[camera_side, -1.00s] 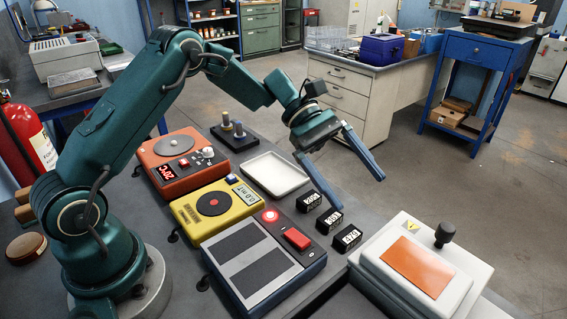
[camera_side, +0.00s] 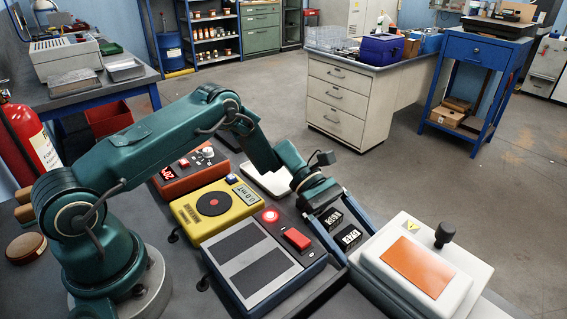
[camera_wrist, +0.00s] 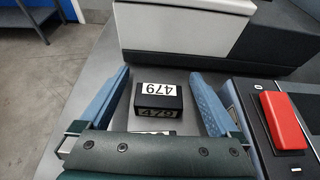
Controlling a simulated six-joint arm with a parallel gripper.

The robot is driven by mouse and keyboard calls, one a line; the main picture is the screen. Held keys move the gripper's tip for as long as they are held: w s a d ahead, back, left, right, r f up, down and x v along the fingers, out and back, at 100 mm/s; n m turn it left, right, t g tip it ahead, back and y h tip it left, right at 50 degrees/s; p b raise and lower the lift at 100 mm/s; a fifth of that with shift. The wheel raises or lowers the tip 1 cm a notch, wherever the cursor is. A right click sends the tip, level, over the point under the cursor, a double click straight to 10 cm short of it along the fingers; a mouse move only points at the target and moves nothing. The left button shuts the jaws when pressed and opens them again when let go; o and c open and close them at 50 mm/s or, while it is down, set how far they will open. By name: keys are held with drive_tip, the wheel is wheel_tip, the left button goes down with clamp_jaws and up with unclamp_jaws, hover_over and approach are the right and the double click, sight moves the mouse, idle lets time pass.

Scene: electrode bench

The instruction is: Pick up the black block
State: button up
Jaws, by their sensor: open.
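A black block (camera_wrist: 158,102) with a white label reading 479 sits on the grey bench, between my two blue fingers in the wrist view. In the side view this appears to be the front black block (camera_side: 348,238). A second black block (camera_side: 333,219) stands just behind it, also between the fingers; in the wrist view only a sliver shows at my gripper's edge. My gripper (camera_side: 356,247) is open, low over the bench, with a finger on either side of the blocks. Gaps show between both fingers and the 479 block (camera_wrist: 160,78). The third block is hidden behind my gripper.
A white press with an orange plate (camera_side: 420,265) stands just beyond the fingertips. A device with a red button (camera_side: 297,239) and two dark grey strips lies close to the left finger. A yellow device (camera_side: 215,203) and a white tray (camera_side: 268,180) are farther back.

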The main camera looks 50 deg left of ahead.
clamp_jaws()
idle(0.3)
